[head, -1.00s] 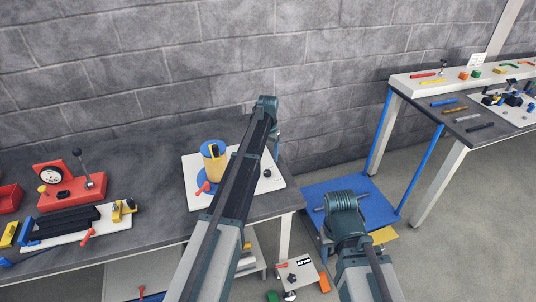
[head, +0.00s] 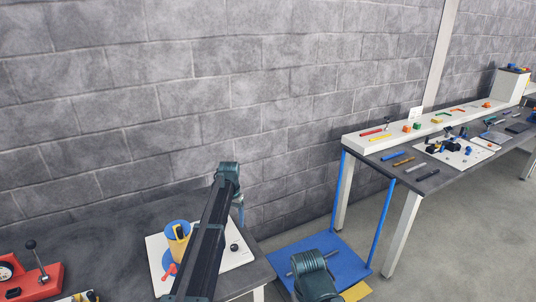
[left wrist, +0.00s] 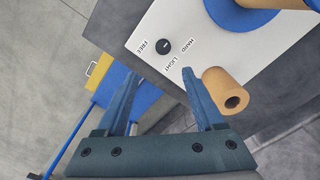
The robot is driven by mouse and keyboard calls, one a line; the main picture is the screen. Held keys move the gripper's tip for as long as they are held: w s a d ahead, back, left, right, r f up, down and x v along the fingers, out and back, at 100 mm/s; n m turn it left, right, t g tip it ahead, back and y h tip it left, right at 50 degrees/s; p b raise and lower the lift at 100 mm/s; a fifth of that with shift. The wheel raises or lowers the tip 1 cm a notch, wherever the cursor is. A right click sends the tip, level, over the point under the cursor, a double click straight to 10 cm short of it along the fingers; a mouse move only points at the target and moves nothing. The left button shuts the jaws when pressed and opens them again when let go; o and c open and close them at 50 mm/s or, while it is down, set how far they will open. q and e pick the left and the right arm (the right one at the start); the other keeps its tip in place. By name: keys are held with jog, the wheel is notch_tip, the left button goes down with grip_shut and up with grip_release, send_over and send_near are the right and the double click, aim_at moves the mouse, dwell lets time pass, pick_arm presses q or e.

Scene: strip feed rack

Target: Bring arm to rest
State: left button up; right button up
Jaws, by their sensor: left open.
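My left arm reaches over the bench in the head view, its gripper (head: 241,208) mostly hidden behind its wrist. In the left wrist view this gripper (left wrist: 160,78) is open, with nothing between its two blue fingers. Beyond the fingers is a white board (left wrist: 145,35) with a black knob (left wrist: 163,47) lettered FREE, HARD and LIGHT. A tan hollow cylinder (left wrist: 222,85) shows close to the right finger; I cannot tell whether they touch. A blue-flanged tan spool (head: 178,240) stands on the board in the head view. My right gripper is not in view.
A red device with a lever (head: 32,277) is at the bench's left end. A blue platform (head: 335,250) lies low between the benches. Grey floor is clear at right.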

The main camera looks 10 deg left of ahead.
pick_arm(q)
jog(key=s+d, duration=0.5)
jog(key=s, duration=0.7)
jog(key=s+d+m, duration=0.1)
jog(key=s+d, duration=0.5)
jog(key=s, duration=0.6)
jog(key=s+d+y, duration=0.1)
jog(key=s+d, duration=0.4)
jog(key=s, duration=0.7)
jog(key=shift+s+d, duration=0.3)
